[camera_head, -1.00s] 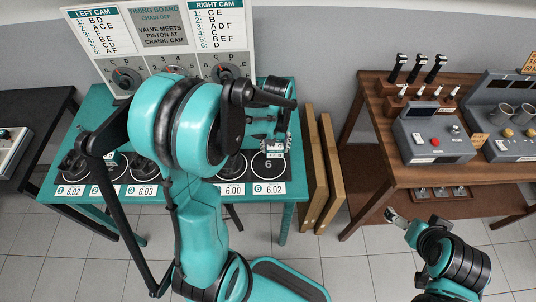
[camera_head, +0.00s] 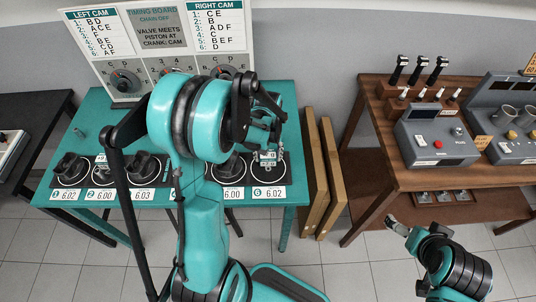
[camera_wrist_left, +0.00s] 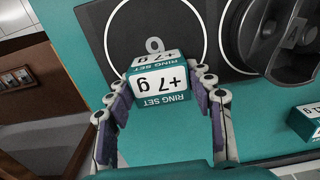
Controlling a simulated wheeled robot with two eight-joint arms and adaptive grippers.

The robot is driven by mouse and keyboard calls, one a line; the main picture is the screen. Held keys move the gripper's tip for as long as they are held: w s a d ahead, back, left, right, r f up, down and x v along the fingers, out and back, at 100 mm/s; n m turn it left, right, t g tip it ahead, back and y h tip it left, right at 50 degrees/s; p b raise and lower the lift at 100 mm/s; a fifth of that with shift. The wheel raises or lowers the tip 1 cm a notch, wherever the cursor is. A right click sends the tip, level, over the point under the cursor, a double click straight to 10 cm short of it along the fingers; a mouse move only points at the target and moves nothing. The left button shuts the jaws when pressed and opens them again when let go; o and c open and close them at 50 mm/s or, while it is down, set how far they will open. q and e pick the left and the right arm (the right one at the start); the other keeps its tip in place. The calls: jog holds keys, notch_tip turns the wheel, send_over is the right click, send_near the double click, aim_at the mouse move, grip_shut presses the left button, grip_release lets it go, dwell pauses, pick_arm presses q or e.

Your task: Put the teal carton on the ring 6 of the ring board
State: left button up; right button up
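The teal carton (camera_wrist_left: 161,82) has white labels reading "+7 g". It is between the fingertips of my left gripper (camera_wrist_left: 160,78), which close in on both its sides. In the head view the carton (camera_head: 267,157) and left gripper (camera_head: 266,143) are over ring 6. In the wrist view the carton covers part of the ring 6 circle (camera_wrist_left: 118,22), off its centre; the number stays visible beside it. I cannot tell whether its underside touches the plate. My right gripper (camera_head: 393,221) is far right, above the floor, too small to read.
Black round parts stand on other rings, such as ring 1 (camera_head: 68,166). A second teal carton (camera_wrist_left: 306,122) lies near the plates in the wrist view. The timing board (camera_head: 160,45) stands behind. Wooden panels (camera_head: 328,180) lean right of the teal table (camera_head: 120,122).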

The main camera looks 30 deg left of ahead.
aim_at(268, 153)
pick_arm(q)
jog(key=shift+o, duration=1.3)
jog(key=shift+r, duration=0.15)
notch_tip(268, 153, up, 11)
jog(key=p, duration=0.4)
jog(key=s+d+r+m+t, duration=0.6)
jog(key=s+d+r+t, duration=0.1)
jog(key=s+d, duration=0.3)
jog(key=shift+s+d+r, duration=0.3)
jog(key=shift+s+r, duration=0.2)
jog(key=shift+r, duration=0.2)
